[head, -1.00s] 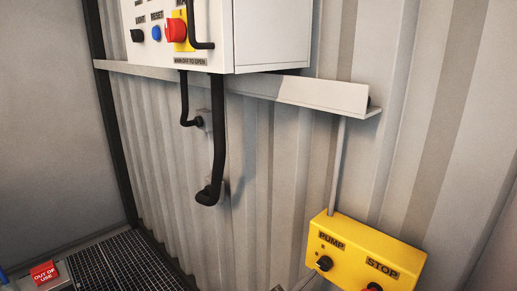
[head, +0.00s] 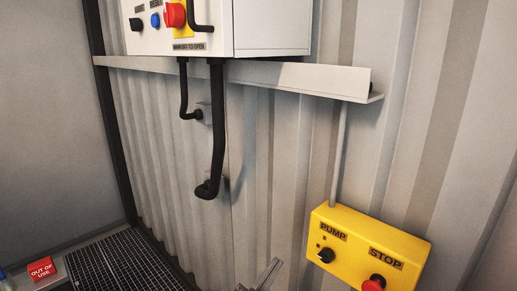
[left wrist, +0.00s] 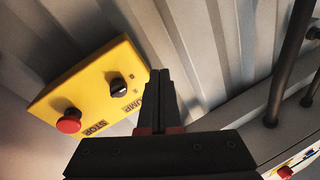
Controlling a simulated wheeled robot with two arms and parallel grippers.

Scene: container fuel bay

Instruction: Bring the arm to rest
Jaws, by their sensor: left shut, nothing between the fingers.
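My left gripper (head: 272,272) shows only as a small grey tip at the bottom edge of the head view, left of the yellow pump box (head: 340,262). In the left wrist view its two dark fingers (left wrist: 160,78) lie together with nothing between them. The pump box also shows there (left wrist: 85,88), beside the fingers on the left, and they overlap its edge in the picture. I cannot tell whether they touch it. My right gripper is in neither view.
The pump box carries a black knob (head: 326,255) and a red stop button (head: 374,283). A white control cabinet (head: 270,35) hangs above a wall rail (head: 300,80), with black cables (head: 217,130) below. A red out-of-use block (head: 41,269) sits near a floor grating (head: 115,265).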

